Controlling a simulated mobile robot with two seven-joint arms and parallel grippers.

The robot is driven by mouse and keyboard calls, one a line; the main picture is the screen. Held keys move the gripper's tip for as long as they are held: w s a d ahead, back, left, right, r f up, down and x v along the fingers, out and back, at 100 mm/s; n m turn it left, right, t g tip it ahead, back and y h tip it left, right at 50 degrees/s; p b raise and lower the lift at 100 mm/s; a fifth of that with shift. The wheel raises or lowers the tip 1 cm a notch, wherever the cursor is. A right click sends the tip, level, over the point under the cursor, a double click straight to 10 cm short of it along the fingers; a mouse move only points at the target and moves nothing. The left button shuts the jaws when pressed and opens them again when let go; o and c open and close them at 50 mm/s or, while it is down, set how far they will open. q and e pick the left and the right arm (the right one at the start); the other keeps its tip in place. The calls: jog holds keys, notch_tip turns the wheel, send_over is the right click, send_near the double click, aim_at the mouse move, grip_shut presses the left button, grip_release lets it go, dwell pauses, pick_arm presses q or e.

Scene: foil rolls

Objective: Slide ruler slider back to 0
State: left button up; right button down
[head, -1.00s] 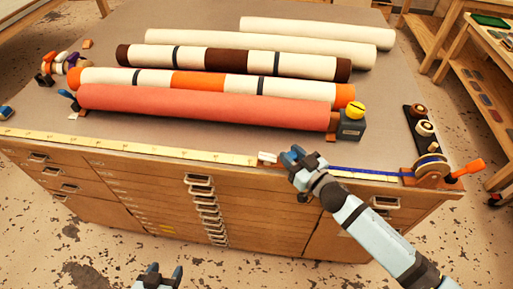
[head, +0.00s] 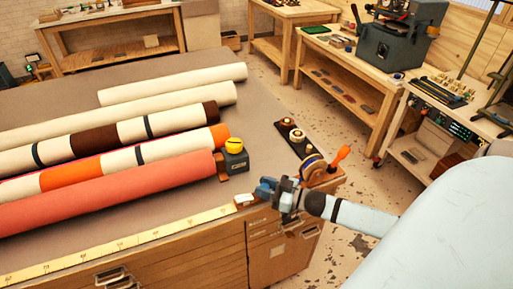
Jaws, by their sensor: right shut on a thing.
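The pale yellow ruler (head: 130,242) runs along the front edge of the table, its markings too small to read. The small white slider (head: 243,199) with a reddish part sits on the ruler near its right end. My right gripper (head: 266,189) is at the slider's right side and shut on it. The jaws hide part of the slider and the ruler just beyond. My left gripper is out of view.
A reel with an orange handle (head: 341,155) stands at the table's right corner, close to my right gripper. A dark box with a yellow knob (head: 235,157) and several rolls, including a red one (head: 110,195), lie behind the ruler. Drawers are below.

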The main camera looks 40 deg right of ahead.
jog(key=c, duration=0.8)
grip_release()
jog(key=shift+s+d+f, duration=0.1)
jog(key=shift+s+d, duration=0.15)
jog(key=shift+s, duration=0.2)
jog(key=b+v, duration=0.1)
jog(key=v, duration=1.2)
jog(key=shift+b, duration=0.4)
jog(key=shift+w, duration=0.1)
